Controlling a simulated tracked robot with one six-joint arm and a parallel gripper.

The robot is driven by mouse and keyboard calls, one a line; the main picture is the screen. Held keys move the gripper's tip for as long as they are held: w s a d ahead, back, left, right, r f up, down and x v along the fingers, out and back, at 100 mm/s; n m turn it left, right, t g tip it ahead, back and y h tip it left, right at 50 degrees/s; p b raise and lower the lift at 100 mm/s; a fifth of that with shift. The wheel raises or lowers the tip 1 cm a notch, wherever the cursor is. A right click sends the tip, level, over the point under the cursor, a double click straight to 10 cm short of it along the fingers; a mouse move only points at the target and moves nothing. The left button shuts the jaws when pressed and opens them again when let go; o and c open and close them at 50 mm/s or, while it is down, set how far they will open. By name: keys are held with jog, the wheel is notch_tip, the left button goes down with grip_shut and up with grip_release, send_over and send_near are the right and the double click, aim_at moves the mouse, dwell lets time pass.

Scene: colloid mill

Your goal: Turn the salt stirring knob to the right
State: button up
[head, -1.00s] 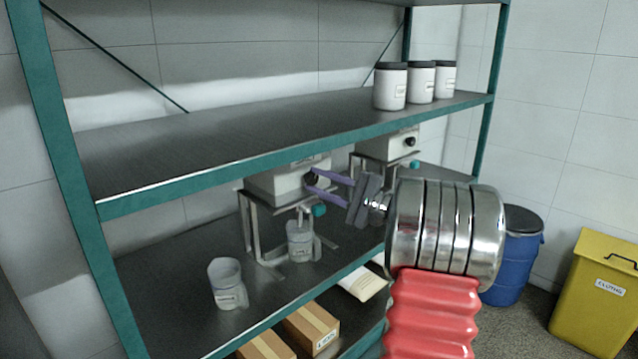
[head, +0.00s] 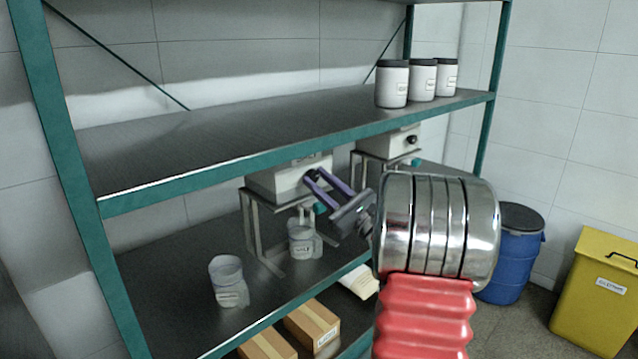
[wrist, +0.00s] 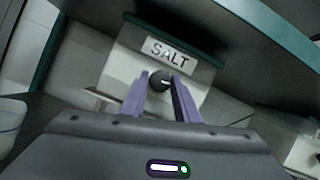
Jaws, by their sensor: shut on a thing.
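The salt stirrer (head: 290,180) is a white box on a metal stand on the middle shelf. Its "SALT" label (wrist: 172,51) shows in the wrist view, tilted in the picture. The round black knob (wrist: 160,80) sits below the label, with a light mark on its face pointing to the right in the wrist view. My gripper (wrist: 159,82) has purple fingers on both sides of the knob and is shut on it. In the head view my gripper (head: 314,178) reaches the knob at the box's front, which the fingers partly hide.
A second white stirrer with a black knob (head: 412,139) stands to the right. Clear jugs (head: 228,282) stand on the same shelf. The green-edged upper shelf (head: 300,148) runs just above the box. White jars (head: 392,84) stand on it.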

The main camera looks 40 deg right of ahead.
jog(key=shift+f+m+h, duration=0.3)
jog(key=shift+m+h, duration=0.3)
jog(key=shift+m, duration=0.7)
jog(key=o, duration=1.1)
jog(key=shift+r, duration=0.2)
jog(key=shift+c, duration=0.2)
jog(key=v, duration=1.3)
jog(key=shift+s+f, duration=0.2)
jog(key=shift+s, duration=0.2)
